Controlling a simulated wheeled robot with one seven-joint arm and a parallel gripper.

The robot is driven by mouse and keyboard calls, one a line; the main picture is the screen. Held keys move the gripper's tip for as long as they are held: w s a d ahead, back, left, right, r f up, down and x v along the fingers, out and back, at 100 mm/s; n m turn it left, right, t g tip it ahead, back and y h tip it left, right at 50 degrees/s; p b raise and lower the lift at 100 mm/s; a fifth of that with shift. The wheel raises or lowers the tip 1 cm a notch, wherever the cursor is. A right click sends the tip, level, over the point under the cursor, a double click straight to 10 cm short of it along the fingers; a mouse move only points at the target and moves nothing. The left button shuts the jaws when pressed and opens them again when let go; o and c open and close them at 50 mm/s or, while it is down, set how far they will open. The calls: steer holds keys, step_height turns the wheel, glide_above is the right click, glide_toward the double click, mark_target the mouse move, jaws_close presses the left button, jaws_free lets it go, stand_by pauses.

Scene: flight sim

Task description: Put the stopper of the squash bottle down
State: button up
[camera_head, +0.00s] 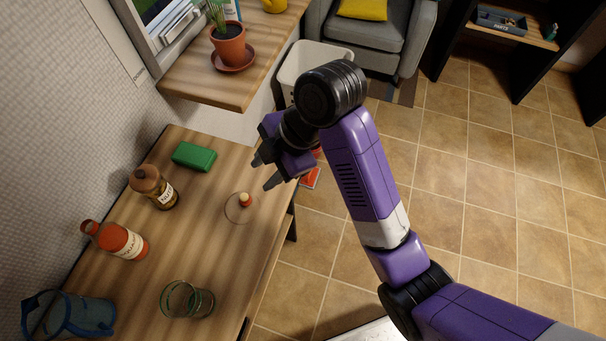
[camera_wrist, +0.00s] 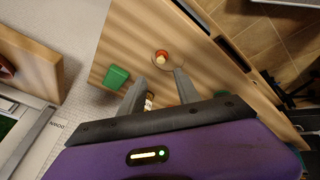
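A small orange-red stopper with a pale top (camera_head: 245,199) stands within a thin round outline on the wooden table. It also shows in the wrist view (camera_wrist: 161,56), just beyond my fingertips. The orange-red squash bottle (camera_head: 122,243), with a pale label, is at the table's left side; I cannot tell whether its top is open. My gripper (camera_head: 263,173) is open, with nothing between its fingers. It is above the table's right edge, up and to the right of the stopper and apart from it. In the wrist view the fingers (camera_wrist: 160,78) are spread.
A potted plant (camera_head: 229,47) is on a higher shelf. A pale bin (camera_head: 300,65) is behind my arm.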

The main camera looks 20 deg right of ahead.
steer(key=s+f+m+t, duration=0.1)
steer(key=f+m, duration=0.1)
steer(key=s+f+m+t, duration=0.1)
steer(key=f+m, duration=0.1)
steer(key=f, duration=0.1)
steer(key=s+f+m+t, duration=0.1)
steer(key=s+f+m, duration=0.1)
steer(key=f, duration=0.1)
steer(key=shift+y, duration=0.3)
steer(key=s+d+r+m+t+h, duration=0.1)
steer(key=s+d+m+t+h, duration=0.1)
steer(key=s+d+m+t, duration=0.5)
steer(key=s+d+m+h, duration=0.2)
steer(key=s+d+m, duration=0.3)
steer(key=s, duration=0.5)
steer(key=s+d+r+m+t+h, duration=0.1)
steer(key=s+d+r+m+t, duration=0.1)
steer(key=s+r, duration=0.6)
step_height(320, 180, up, 3)
steer(key=shift+s+d+f+m+t+h, duration=0.15)
steer(key=shift+d+m+t+h, duration=0.25)
steer(key=shift+d, duration=0.65)
